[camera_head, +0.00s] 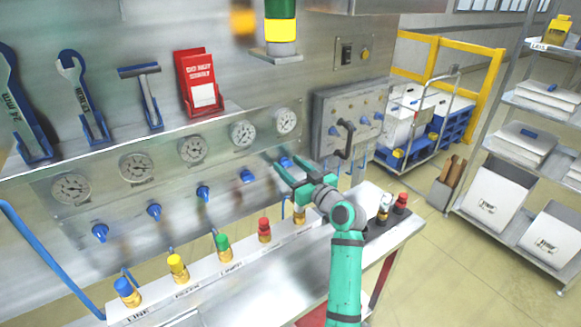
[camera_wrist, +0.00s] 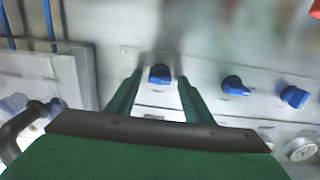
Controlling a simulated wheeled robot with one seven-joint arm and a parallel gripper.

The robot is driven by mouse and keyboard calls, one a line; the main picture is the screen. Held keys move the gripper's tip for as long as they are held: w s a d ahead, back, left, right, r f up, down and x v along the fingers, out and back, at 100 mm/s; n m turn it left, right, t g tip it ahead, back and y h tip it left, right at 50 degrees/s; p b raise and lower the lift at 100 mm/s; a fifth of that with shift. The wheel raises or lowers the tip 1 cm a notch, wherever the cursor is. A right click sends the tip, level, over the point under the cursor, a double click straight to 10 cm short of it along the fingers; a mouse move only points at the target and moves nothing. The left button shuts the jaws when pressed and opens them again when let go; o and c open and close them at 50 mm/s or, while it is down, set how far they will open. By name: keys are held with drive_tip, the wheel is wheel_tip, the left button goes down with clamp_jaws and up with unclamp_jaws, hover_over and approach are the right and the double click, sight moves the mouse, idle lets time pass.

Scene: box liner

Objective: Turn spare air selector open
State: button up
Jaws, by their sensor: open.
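My gripper (camera_head: 284,162) is open in front of the steel panel, at the right end of a row of blue selector knobs. The rightmost blue knob (camera_head: 286,163) lies between its fingertips, partly hidden by them. In the wrist view the same knob (camera_wrist: 160,75) shows between the tips of my open gripper (camera_wrist: 160,80), with a gap on each side. I cannot see the fingers touching it. The neighbouring blue knobs (camera_wrist: 235,86) lie to the right in the wrist view, turned at different angles. I cannot read a label on the knob between my fingers.
Pressure gauges (camera_head: 193,149) sit above the knobs. Below, a white rack (camera_head: 205,270) holds several bottles with coloured caps. A grey control box (camera_head: 345,125) with a black handle (camera_head: 346,138) is right of my gripper.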

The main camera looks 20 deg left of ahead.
drive_tip(key=c, duration=1.1)
drive_tip(key=shift+o, duration=0.3)
drive_tip(key=shift+m, duration=0.3)
drive_tip(key=m, duration=0.3)
drive_tip(key=shift+m, duration=0.4)
drive_tip(key=m, duration=0.4)
drive_tip(key=shift+w+d+m, duration=0.1)
drive_tip(key=shift+d+m, duration=0.05)
drive_tip(key=shift+m, duration=0.15)
drive_tip(key=m, duration=0.4)
drive_tip(key=shift+f+m, duration=0.1)
drive_tip(key=shift+m, duration=0.2)
drive_tip(key=shift+w+d+f+m, duration=0.1)
drive_tip(key=shift+m, duration=2.1)
